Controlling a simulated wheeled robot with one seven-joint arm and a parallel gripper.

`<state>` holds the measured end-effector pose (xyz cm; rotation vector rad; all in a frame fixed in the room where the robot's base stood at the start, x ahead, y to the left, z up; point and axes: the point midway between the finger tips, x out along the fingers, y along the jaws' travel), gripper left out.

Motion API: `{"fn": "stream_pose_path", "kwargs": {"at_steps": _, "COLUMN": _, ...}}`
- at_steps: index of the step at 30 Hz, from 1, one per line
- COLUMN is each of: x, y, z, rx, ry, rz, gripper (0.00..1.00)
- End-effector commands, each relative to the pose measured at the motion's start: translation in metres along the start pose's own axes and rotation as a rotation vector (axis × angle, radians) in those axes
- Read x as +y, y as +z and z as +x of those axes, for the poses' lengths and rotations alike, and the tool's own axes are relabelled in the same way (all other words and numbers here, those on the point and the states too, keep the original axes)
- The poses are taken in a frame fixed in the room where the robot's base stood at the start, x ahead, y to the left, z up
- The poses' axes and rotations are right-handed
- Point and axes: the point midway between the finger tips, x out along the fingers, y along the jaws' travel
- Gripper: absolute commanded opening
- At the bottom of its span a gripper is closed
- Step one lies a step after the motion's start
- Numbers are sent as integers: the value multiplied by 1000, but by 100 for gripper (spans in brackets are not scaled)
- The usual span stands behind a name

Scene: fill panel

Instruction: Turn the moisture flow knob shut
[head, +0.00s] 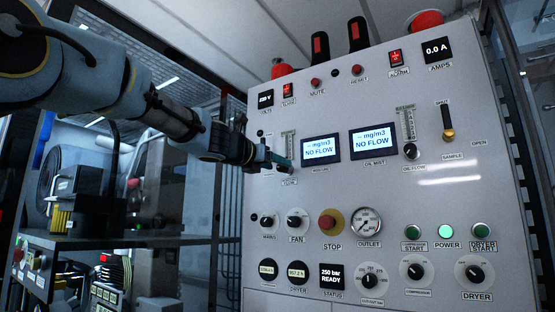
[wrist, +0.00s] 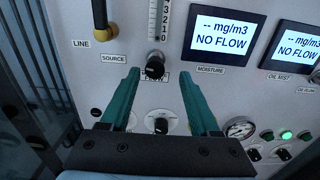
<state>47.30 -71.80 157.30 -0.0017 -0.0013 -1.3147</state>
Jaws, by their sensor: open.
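The moisture flow knob (wrist: 155,66) is a small black round knob below a clear scaled flow tube (wrist: 161,22) in the wrist view. My gripper (wrist: 161,79) is open, with its two green fingers either side of the knob and slightly below it in the picture. I see no contact with the knob. In the head view my gripper (head: 288,162) is at the left of the panel, below the tube (head: 289,143), and hides the knob. The moisture display (wrist: 217,39) reads NO FLOW.
The oil mist display (head: 374,142) and oil flow knob (head: 410,151) lie to the right. Below are a fan knob (head: 296,222), a red stop button (head: 328,223) and an outlet gauge (head: 367,222). A yellow-based lever (wrist: 107,29) stands upper left in the wrist view.

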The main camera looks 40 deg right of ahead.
Motion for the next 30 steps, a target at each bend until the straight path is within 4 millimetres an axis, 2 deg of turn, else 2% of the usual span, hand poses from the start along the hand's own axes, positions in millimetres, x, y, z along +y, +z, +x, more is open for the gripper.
{"fn": "stream_pose_path", "kwargs": {"at_steps": 3, "x": 0, "y": 2, "z": 16, "rx": 1, "ry": -2, "rz": -2, "gripper": 63}}
{"fn": "stream_pose_path", "kwargs": {"at_steps": 6, "x": 0, "y": 0, "z": 22, "rx": 1, "ry": -1, "rz": 0, "gripper": 63}}
{"fn": "stream_pose_path", "kwargs": {"at_steps": 16, "x": 0, "y": 0, "z": 25, "rx": 0, "ry": 0, "rz": 1, "gripper": 63}}
{"fn": "stream_pose_path", "kwargs": {"at_steps": 30, "x": 0, "y": -1, "z": 25, "rx": 1, "ry": 0, "rz": 1, "gripper": 11}}
